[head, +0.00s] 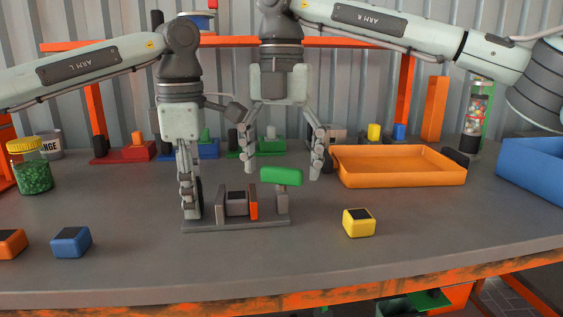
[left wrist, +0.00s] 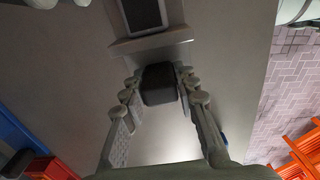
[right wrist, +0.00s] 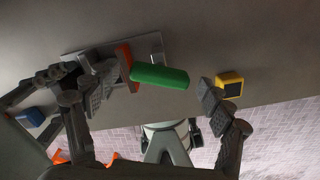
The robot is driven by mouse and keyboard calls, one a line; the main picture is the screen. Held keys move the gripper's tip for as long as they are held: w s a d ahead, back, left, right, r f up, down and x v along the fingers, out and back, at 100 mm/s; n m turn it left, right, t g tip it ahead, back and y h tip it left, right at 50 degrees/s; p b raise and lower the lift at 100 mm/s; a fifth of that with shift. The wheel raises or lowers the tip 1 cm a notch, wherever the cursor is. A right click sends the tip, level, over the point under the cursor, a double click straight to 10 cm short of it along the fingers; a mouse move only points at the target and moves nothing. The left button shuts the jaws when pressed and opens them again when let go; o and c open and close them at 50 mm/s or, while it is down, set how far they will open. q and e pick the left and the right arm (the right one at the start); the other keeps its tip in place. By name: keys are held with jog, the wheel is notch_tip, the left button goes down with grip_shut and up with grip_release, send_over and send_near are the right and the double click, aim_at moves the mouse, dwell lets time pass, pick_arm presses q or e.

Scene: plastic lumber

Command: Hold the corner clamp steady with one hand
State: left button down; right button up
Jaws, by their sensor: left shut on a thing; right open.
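The corner clamp stands on the table on a flat grey base plate (head: 240,226), with grey uprights, an orange jaw (head: 253,205) and a green handle (head: 282,175) on its right. My left gripper (head: 191,212) points down at the clamp's left end, its fingers shut on a dark block (left wrist: 160,85) there. The fingers partly hide that end. My right gripper (head: 282,173) is open, pointing down with its fingers apart on either side of the green handle. In the right wrist view the green handle (right wrist: 160,76) lies between the open fingers, seemingly touching neither.
A yellow block (head: 358,223) sits right of the clamp; a blue block (head: 70,242) and an orange block (head: 12,244) sit front left. An orange tray (head: 400,180) and a blue bin (head: 535,175) stand at right. A green-filled jar (head: 33,172) stands at left. The front middle table is clear.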

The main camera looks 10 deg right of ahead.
jog(key=c, duration=1.2)
jog(key=shift+o, duration=0.2)
